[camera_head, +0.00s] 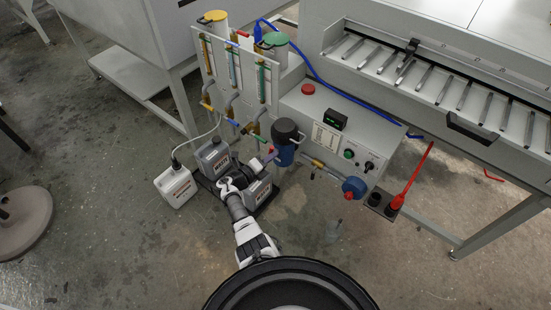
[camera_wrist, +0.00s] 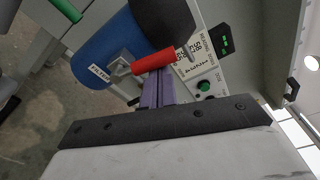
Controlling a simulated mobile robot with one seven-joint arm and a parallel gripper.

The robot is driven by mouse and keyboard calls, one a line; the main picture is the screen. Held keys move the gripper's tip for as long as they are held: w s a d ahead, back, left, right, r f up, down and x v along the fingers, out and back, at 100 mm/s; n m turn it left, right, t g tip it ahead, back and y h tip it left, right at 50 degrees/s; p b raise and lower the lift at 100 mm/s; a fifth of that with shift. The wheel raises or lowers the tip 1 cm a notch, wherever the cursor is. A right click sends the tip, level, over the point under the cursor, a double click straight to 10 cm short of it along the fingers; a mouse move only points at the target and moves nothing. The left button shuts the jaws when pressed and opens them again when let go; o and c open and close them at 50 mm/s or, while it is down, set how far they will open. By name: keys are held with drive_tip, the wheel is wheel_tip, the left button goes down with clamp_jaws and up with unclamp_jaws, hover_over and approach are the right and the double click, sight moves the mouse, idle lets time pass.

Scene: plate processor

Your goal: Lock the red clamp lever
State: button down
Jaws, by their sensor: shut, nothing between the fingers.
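The red clamp lever (camera_wrist: 153,60) shows in the wrist view as a red cylindrical handle on a metal bracket, beside the blue canister (camera_wrist: 108,50). My gripper (camera_wrist: 156,80) has narrow purple fingers, shut and empty. Their tips are right at the lever's near side; I cannot tell whether they touch it. In the head view the blue canister (camera_head: 284,154) with its black cap stands left of the grey control box. My gripper (camera_head: 266,160) is close to its left side there, and the lever is too small to make out clearly.
The control box (camera_head: 325,128) has a red button, a small display and knobs. A red upright handle (camera_head: 412,178) is at the right. Open floor lies in front.

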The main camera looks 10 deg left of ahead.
drive_tip(key=shift+w+a+r, duration=0.2)
drive_tip(key=shift+a, duration=0.15)
idle(0.6)
drive_tip(key=s+a+p, duration=0.2)
drive_tip(key=s, duration=0.7)
drive_tip(key=shift+s+a, duration=0.15)
idle(0.5)
